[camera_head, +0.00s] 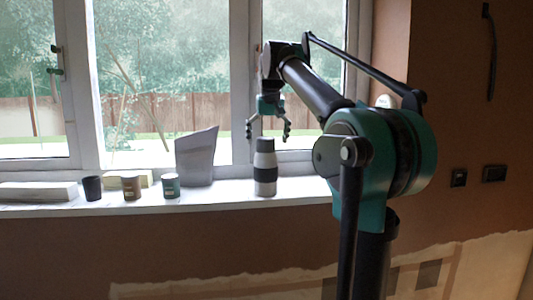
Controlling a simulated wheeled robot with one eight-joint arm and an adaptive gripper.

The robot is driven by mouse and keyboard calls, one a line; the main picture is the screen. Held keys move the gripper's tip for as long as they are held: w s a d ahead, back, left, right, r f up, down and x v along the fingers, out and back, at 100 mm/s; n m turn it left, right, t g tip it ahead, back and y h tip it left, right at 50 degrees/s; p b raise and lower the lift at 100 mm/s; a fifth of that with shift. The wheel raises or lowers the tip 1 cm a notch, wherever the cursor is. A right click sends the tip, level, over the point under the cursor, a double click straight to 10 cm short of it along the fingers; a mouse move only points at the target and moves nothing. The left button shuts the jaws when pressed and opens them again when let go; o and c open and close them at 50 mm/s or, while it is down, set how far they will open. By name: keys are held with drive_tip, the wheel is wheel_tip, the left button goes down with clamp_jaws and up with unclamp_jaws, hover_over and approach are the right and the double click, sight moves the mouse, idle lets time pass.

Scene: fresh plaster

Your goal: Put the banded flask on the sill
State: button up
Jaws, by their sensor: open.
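The banded flask (265,172) stands upright on the white window sill (225,196), right of the grey jug-like vessel. It is light grey with dark bands and a dark top. My gripper (268,132) is open and empty, with its fingers pointing down just above the flask's top. The fingers appear spread to either side above the flask and do not look closed on it.
Left along the sill stand a tall grey vessel (197,158), a teal cup (170,186), a brown cup (131,187) and a dark cup (92,188). Pale blocks (38,192) lie at the far left. Window frames rise behind. The sill between the vessel and flask is clear.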

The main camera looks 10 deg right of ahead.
sight(273, 175)
drive_tip(key=shift+v, duration=1.55)
drive_tip(key=shift+f, duration=0.15)
drive_tip(key=f, duration=0.5)
drive_tip(key=s+d+f, duration=0.1)
drive_tip(key=f, duration=0.8)
drive_tip(key=shift+s+d+f, duration=0.2)
drive_tip(key=shift+s+f, duration=0.05)
drive_tip(key=shift+f, duration=0.15)
drive_tip(key=s+d+f, duration=0.1)
drive_tip(key=s+f, duration=1.2)
drive_tip(key=f, duration=0.5)
drive_tip(key=s+d+f, duration=0.2)
drive_tip(key=s+f, duration=1.2)
drive_tip(key=f, duration=0.5)
